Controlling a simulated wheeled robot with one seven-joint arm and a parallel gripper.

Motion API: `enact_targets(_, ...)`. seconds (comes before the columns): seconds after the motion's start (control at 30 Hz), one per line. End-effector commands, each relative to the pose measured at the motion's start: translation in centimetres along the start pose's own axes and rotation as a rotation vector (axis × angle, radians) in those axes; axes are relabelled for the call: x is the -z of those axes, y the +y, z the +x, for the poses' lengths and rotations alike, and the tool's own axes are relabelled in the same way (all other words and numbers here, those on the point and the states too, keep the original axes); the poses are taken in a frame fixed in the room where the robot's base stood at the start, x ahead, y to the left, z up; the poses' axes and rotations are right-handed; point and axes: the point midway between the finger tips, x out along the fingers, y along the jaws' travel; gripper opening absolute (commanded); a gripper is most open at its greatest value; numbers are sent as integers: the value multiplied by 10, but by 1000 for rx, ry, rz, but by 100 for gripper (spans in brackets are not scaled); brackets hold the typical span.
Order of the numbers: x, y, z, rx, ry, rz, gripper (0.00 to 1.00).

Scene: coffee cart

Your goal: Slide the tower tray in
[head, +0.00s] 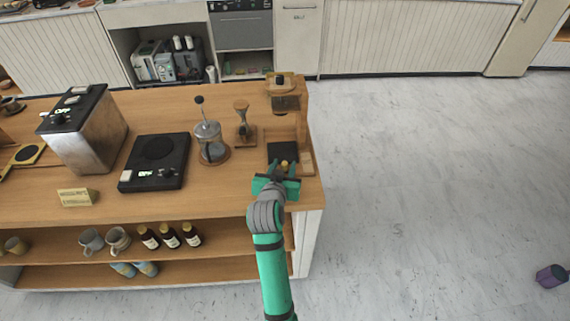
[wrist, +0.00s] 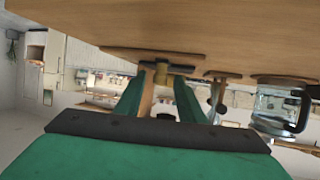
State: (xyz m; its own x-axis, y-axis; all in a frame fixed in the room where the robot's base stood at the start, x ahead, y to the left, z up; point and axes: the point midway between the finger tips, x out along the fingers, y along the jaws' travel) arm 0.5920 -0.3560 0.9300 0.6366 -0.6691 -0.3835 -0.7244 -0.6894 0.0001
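The tower (head: 303,128) is a wooden stand at the right end of the cart, with a glass vessel (head: 286,102) at its top. Its dark square tray (head: 282,150) lies low at the tower's foot, with a small brass knob (head: 284,163) on its near side. How far the tray sticks out is hard to tell. My green gripper (head: 279,176) is just in front of the knob. In the wrist view, my gripper (wrist: 160,84) has its fingers apart, with the brass knob (wrist: 181,69) near the tips. I cannot tell whether they touch it.
A glass press (head: 209,143) and an hourglass-shaped dripper (head: 243,122) stand left of the tower. A black scale (head: 155,162) and a steel machine (head: 85,135) are further left. Bottles (head: 169,237) and mugs (head: 92,240) sit on the shelf below.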

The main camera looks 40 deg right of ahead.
Motion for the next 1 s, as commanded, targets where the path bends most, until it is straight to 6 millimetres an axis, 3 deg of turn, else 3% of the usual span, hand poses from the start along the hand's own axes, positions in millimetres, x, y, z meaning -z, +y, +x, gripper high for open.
enact_targets(0.2, 0, 0, 18, -1, 0, 0, 35)
enact_targets(0.5, 0, 1, 20, -1, 1, 1, 35)
enact_targets(0.53, 0, 1, 20, -1, 1, 1, 33)
enact_targets(0.67, 0, 1, 20, -1, 1, 1, 2)
enact_targets(0.87, 1, 0, 20, 0, 1, 0, 0)
enact_targets(1.0, 3, -15, 26, 18, 2, -7, 0)
